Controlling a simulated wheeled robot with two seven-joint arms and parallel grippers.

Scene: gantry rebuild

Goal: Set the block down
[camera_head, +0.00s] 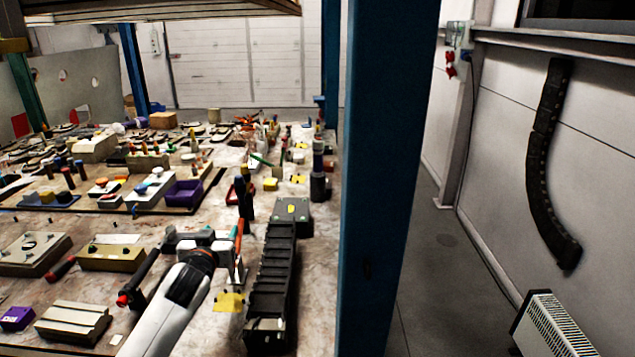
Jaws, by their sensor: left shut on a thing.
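My white and black left arm comes in from the bottom. Its left gripper (238,250) is over the cluttered table (315,300), just left of the long black ribbed rack. The gripper is shut on the block, but the block is small and mostly hidden by the fingers and wrist. I cannot tell whether it touches the table. My right gripper is not in view.
The long black rack (272,275) lies close right of the gripper. A yellow piece (229,301) lies just in front. Tan blocks (112,257) and a purple bin (184,193) stand to the left. A blue post (385,180) rises at the table's right.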

